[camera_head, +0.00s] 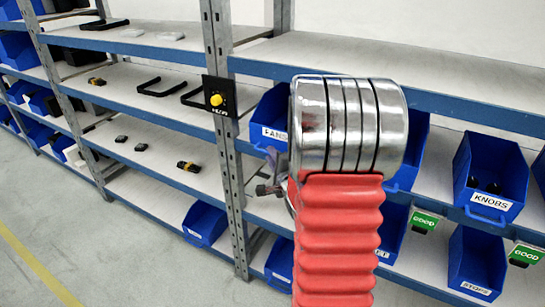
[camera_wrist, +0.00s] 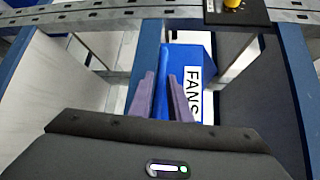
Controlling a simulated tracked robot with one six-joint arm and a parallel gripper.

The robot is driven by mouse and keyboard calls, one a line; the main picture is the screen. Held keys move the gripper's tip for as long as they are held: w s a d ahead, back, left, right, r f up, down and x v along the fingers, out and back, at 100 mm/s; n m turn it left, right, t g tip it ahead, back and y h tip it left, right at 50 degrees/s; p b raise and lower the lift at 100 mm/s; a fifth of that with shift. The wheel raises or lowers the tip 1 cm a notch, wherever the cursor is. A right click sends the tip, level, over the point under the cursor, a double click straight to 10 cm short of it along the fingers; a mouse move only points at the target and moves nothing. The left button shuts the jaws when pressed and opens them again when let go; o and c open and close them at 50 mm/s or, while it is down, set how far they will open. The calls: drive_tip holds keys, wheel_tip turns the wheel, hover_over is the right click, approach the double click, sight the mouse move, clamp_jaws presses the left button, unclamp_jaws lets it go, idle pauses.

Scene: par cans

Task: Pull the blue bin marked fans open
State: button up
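The blue bin marked FANS (camera_head: 264,118) stands on the middle shelf, just right of the grey post. My arm covers its right part in the head view. In the wrist view the bin (camera_wrist: 208,55) appears turned sideways, with its white label on the right. My gripper (camera_wrist: 161,76) has its two purple fingers apart at the bin's front. A blue strip of the bin, beside the label, shows between the fingers. I cannot tell whether either finger touches it. In the head view my arm mostly hides the gripper.
A black panel with a yellow knob (camera_head: 216,97) sits on the post left of the bin. The KNOBS bin (camera_head: 490,175) stands to the right on the same shelf. More blue bins (camera_head: 204,223) are on the lower shelf. The floor (camera_head: 120,265) at lower left is clear.

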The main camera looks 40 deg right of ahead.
clamp_jaws()
drive_tip(key=shift+f, duration=0.1)
idle(0.3)
